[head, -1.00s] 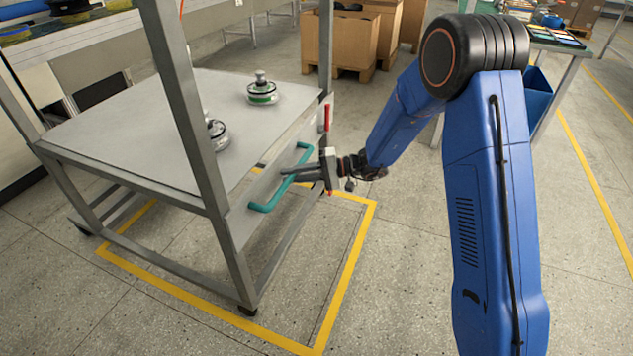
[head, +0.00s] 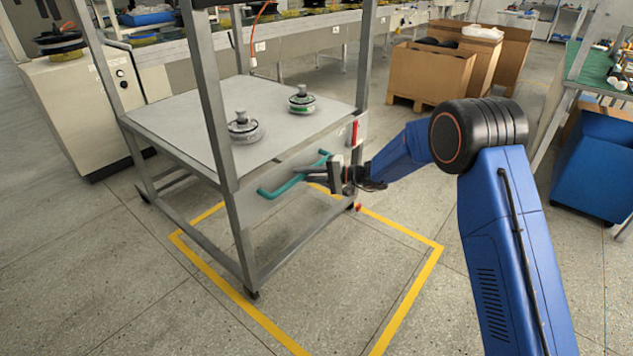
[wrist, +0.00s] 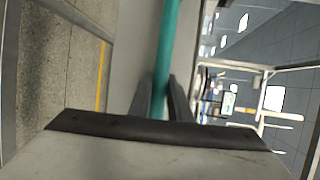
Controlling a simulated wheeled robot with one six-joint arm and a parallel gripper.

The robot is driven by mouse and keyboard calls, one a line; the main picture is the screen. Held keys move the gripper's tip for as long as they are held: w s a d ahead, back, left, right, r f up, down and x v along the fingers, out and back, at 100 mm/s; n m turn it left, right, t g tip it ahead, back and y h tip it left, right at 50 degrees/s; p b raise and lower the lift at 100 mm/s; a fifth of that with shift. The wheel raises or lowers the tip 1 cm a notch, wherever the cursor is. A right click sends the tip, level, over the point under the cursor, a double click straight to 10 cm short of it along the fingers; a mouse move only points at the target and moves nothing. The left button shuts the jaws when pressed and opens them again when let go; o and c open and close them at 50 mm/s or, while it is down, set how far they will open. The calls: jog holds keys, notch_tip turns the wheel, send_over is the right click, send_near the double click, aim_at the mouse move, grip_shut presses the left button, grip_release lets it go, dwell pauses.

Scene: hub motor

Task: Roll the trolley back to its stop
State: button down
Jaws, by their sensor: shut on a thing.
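The grey metal trolley (head: 265,103) stands at the centre left of the head view, its near corner wheel inside a yellow floor outline (head: 411,291). A teal bar handle (head: 285,188) runs along its side facing my arm. My gripper (head: 318,175) is shut on the handle near its far end. In the wrist view, the handle (wrist: 167,50) passes between the two fingers (wrist: 163,100). Two hub motors stand on the trolley top, one nearer (head: 243,128) and one farther with a green band (head: 302,100). No separate stop can be made out.
A workbench line (head: 290,45) runs behind the trolley, with a pale cabinet (head: 75,110) at the left. Cardboard boxes (head: 430,75) stand behind at right, and a blue bin (head: 595,165) at far right. The floor in front is clear.

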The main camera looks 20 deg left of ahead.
jog(key=shift+w+a, duration=0.2)
jog(key=shift+a, duration=0.3)
jog(key=shift+w+a, duration=0.2)
jog(key=shift+a, duration=0.25)
jog(key=shift+r, duration=0.1)
jog(key=c, duration=1.6)
grip_release()
jog(key=shift+a, duration=0.15)
jog(key=shift+c, duration=0.2)
jog(key=w+d+r, duration=0.1)
jog(key=d+r, duration=0.2)
jog(key=d, duration=1.4)
jog(key=shift+w, duration=0.25)
